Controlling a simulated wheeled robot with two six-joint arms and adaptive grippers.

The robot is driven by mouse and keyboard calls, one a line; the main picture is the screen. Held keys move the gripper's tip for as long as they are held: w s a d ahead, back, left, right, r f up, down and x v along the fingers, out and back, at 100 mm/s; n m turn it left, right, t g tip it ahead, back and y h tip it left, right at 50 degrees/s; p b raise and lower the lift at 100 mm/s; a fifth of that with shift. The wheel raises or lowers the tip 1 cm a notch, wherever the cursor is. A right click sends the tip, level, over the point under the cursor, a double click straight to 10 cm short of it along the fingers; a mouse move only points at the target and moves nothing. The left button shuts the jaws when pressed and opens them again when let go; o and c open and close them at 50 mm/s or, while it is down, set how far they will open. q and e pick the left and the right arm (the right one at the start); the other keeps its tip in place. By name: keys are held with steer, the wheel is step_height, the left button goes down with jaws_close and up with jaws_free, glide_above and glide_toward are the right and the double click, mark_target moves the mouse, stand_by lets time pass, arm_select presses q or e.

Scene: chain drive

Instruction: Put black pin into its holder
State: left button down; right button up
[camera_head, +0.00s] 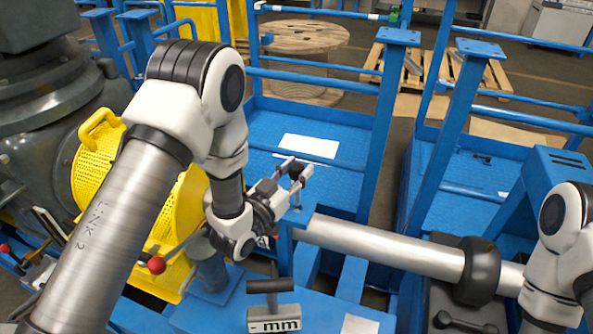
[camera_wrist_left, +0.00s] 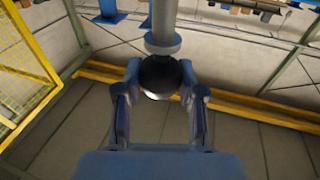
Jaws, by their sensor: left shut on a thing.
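My left gripper (camera_head: 297,170) is raised over the blue frame, near the middle of the head view. Its fingers are shut on a dark round piece, which shows in the left wrist view as a black rounded end (camera_wrist_left: 160,76) between the two fingers. I take this to be the black pin; its full length is hidden. Below, a black T-shaped piece (camera_head: 270,285) stands upright at a light block marked "mm" (camera_head: 273,318). I cannot tell whether that block is the pin's holder. My right gripper is not visible.
A yellow perforated guard (camera_head: 97,178) and a red-knobbed lever (camera_head: 157,265) are left of the gripper. A black dumbbell-shaped piece (camera_head: 465,325) lies at the lower right. Blue posts and rails (camera_head: 385,125) rise behind. A grey cylinder (camera_wrist_left: 163,20) is close beyond the held piece.

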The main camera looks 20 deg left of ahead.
mark_target(295, 197)
arm_select(q)
steer(key=shift+b, duration=0.4)
stand_by(1.3)
steer(key=shift+s+f+b, duration=0.1)
steer(key=shift+f+b, duration=2.1)
steer(key=shift+f, duration=0.35)
steer(key=shift+f+b, duration=0.3)
steer(key=shift+f, duration=0.35)
steer(key=shift+f+b, duration=0.85)
steer(key=shift+b, duration=0.05)
steer(key=c, duration=0.6)
jaws_free()
